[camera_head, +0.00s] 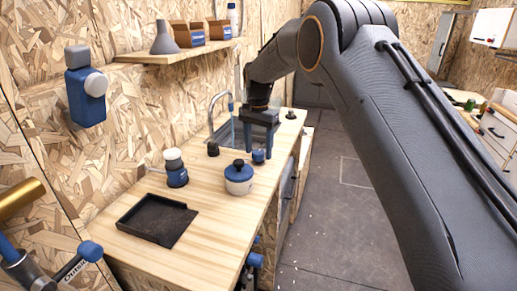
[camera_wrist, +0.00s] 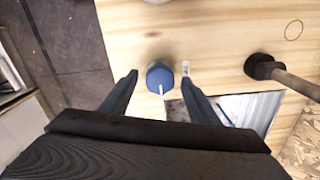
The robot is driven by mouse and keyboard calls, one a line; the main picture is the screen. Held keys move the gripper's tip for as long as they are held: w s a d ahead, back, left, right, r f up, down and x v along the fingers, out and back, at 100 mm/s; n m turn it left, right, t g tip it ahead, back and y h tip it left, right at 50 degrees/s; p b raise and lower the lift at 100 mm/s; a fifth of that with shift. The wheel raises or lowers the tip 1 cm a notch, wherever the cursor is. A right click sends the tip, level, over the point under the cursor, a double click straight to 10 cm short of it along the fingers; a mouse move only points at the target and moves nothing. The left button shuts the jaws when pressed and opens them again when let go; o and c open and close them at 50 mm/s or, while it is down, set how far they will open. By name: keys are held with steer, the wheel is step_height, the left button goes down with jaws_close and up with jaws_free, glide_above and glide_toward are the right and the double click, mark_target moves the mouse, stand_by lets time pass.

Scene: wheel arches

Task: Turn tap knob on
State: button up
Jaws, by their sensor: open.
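The blue round tap knob (camera_wrist: 160,77) with a white pointer line sits on the wooden counter, between my gripper's fingertips (camera_wrist: 158,80) in the wrist view. The fingers stand apart on both sides of it, with gaps showing. In the head view my gripper (camera_head: 259,150) points down at the counter, over the small blue knob (camera_head: 258,157). The tap's black base (camera_head: 213,149) and its curved metal spout (camera_head: 211,112) stand left of my gripper. The tap base (camera_wrist: 262,67) shows at the right of the wrist view.
The sink (camera_head: 226,133) lies behind my gripper. A shelf (camera_head: 165,56) hangs on the wall. Floor is clear right of the counter.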

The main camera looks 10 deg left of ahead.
mark_target(258, 152)
steer(key=shift+r+b, duration=0.95)
steer(key=shift+r, duration=2.95)
steer(key=s+d+f+n, duration=0.1)
steer(key=s+d+f, duration=0.2)
steer(key=s+d, duration=0.7)
steer(key=s+d+f+n, duration=0.2)
steer(key=s+d+f, duration=0.2)
steer(key=s+d, duration=0.7)
steer(key=d, duration=0.8)
steer(key=shift+n+t, duration=0.3)
steer(key=shift+n, duration=0.4)
steer(key=s+d+f, duration=0.1)
steer(key=s, duration=0.3)
steer(key=s+d+f, duration=0.1)
steer(key=s+d, duration=0.1)
steer(key=s, duration=0.3)
steer(key=s+d+f, duration=0.2)
steer(key=s, duration=0.3)
steer(key=shift+d, duration=0.15)
steer(key=shift+c, duration=0.3)
